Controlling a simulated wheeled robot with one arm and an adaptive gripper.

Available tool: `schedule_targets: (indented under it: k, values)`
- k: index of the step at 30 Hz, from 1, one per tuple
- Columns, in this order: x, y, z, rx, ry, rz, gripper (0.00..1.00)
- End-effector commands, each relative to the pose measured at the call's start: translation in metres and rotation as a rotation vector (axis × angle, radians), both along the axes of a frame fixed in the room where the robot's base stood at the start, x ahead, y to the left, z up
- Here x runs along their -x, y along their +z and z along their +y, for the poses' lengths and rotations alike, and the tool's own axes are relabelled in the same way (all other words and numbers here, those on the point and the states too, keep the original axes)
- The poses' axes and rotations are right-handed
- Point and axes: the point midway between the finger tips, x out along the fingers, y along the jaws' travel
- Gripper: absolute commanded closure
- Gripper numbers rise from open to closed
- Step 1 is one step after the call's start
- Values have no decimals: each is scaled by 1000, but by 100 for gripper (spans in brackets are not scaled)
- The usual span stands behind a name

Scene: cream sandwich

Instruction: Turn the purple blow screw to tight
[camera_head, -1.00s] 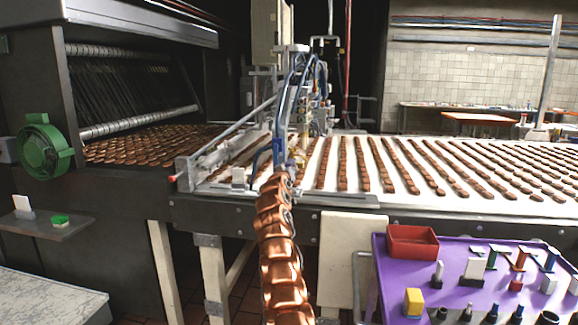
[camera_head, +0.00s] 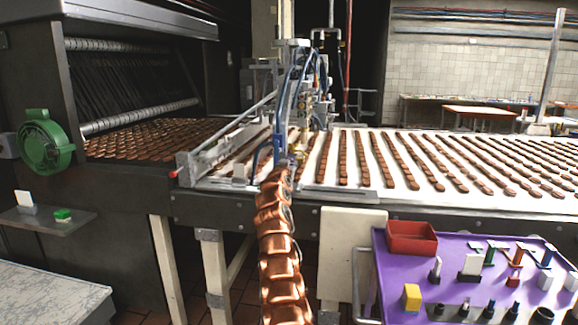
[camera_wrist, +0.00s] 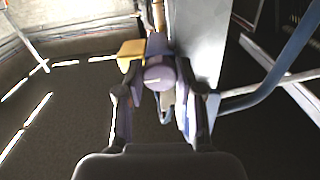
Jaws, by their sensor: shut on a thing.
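The purple blow screw (camera_wrist: 159,77) shows in the wrist view as a round purple knob with a pale slot line across its face. My gripper (camera_wrist: 160,100) has one dark finger on each side of the knob and is shut on it. A yellow block-like part (camera_wrist: 131,55) sits just left of and behind the screw. In the head view my copper-coloured arm reaches up to the cream depositing machine (camera_head: 300,100) at the conveyor. The screw and my fingertips cannot be made out there.
Blue hoses (camera_head: 287,95) hang close to my arm's end. A grey plate (camera_wrist: 198,40) and a blue tube (camera_wrist: 270,80) lie right of the screw. The conveyor (camera_head: 400,205) carries rows of biscuits. A purple tool table (camera_head: 392,268) stands at the front right.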

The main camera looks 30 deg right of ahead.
Motion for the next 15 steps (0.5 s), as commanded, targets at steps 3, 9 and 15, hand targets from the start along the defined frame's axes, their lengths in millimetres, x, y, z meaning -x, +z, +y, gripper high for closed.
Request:
schedule_targets:
  k: [3, 9, 15]
  values:
    - [0, -2, -1, -3, -1, 3, 98]
    - [0, -2, -1, -2, -1, 4, 61]
    - [0, -1, 0, -1, -1, 2, 53]
